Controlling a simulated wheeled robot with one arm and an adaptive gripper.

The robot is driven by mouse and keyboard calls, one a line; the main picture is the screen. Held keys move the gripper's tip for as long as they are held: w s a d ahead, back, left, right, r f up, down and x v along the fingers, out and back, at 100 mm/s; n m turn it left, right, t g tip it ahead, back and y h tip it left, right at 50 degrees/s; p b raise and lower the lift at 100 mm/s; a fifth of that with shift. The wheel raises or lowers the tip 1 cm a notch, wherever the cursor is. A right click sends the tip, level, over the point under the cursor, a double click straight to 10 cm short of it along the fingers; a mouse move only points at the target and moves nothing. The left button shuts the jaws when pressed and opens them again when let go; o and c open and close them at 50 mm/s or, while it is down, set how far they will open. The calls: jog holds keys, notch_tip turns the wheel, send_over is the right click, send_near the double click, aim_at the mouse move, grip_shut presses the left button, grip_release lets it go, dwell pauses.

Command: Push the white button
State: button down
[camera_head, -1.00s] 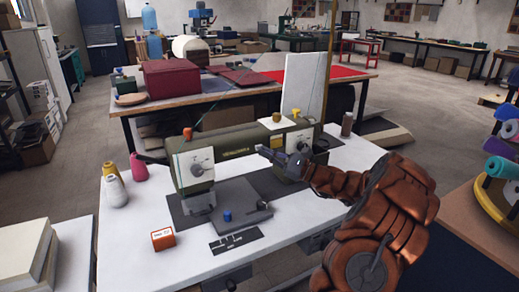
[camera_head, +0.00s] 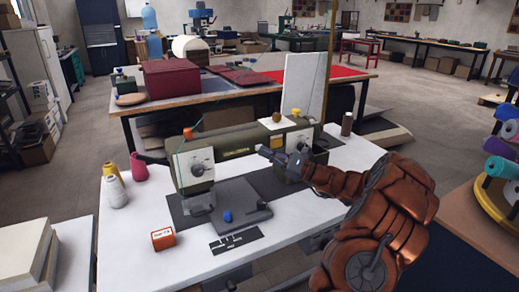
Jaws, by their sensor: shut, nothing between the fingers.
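A green sewing machine (camera_head: 237,150) stands on a white table. A white plate with a dark knob (camera_head: 197,169) is on its left head. Another white patch (camera_head: 301,137) shows on its right end, just behind my gripper and partly hidden by it. I cannot make out a distinct white button; these are the pale parts I see on the machine. My gripper (camera_head: 264,152) is shut and empty, in front of the machine's right half, pointing left. I cannot tell whether it touches the machine.
On the white table (camera_head: 285,216) are an orange-and-white box (camera_head: 163,238), thread cones (camera_head: 117,191), a blue knob (camera_head: 227,216) on the machine's grey plate and a dark spool (camera_head: 347,123). A white panel (camera_head: 303,84) stands behind. The table's front right is clear.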

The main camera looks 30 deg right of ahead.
jog(key=shift+w, duration=0.4)
jog(key=shift+w+p, duration=0.2)
jog(key=shift+p, duration=0.1)
dwell(0.4)
jog(key=shift+s, duration=0.65)
jog(key=s+b, duration=0.1)
jog(key=s, duration=0.5)
jog(key=shift+a, duration=0.25)
dwell(0.7)
